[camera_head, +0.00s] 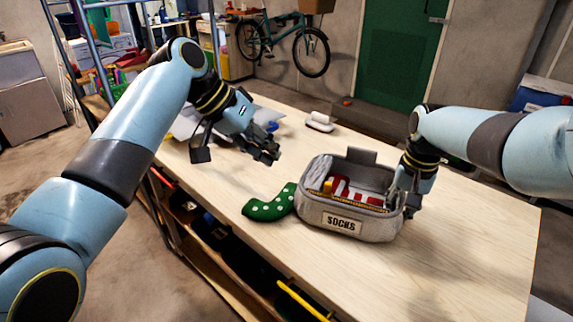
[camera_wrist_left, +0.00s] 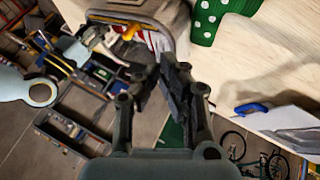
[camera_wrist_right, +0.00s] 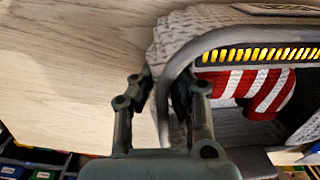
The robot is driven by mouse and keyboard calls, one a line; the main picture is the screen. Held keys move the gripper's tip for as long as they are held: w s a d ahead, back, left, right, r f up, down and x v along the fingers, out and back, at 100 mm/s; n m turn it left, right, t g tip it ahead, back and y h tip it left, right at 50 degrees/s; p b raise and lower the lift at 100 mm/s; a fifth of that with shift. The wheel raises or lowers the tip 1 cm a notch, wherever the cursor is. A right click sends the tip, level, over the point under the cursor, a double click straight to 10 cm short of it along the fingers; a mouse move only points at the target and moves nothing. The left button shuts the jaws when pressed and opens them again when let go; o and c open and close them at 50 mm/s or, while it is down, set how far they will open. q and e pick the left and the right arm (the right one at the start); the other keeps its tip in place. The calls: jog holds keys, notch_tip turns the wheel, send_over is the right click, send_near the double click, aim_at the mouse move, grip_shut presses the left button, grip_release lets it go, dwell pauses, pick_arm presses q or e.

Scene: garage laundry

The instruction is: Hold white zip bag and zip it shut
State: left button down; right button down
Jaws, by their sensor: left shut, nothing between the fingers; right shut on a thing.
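The zip bag (camera_head: 374,229), light grey with a SOCKS label, stands upright and open on the table. A red-and-white striped sock (camera_wrist_right: 243,82) lies inside it, and yellow zip teeth show along the rim. My right gripper (camera_head: 402,203) is shut on the right end wall of the bag; in the right wrist view (camera_wrist_right: 163,88) its fingers straddle that wall. My left gripper (camera_head: 264,152) is shut and empty above the table, to the left of the bag and apart from it.
A green sock with white dots (camera_head: 270,208) lies against the bag's left side. A small white object (camera_head: 320,122) sits at the table's far edge. The wooden table (camera_head: 470,240) is clear on the right.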

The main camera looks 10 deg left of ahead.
aim_at(327, 190)
pick_arm(q)
notch_tip(327, 190, down, 5)
jog(key=s+a+n+g+y, duration=0.1)
jog(key=a+n+g, duration=0.15)
jog(key=n, duration=1.05)
jog(key=w+d+r+n+g+y, duration=0.1)
jog(key=w+d+r+n+g, duration=0.15)
jog(key=w+r+n, duration=0.35)
jog(key=shift+t, duration=0.4)
jog(key=x, duration=0.7)
jog(key=shift+s+d+f, duration=0.3)
jog(key=shift+s, duration=0.05)
jog(key=d, duration=0.2)
jog(key=d+f, duration=0.1)
jog(key=shift+s+d, duration=0.1)
jog(key=shift+s, duration=0.2)
jog(key=shift+s+d, duration=0.1)
jog(key=shift+d, duration=0.4)
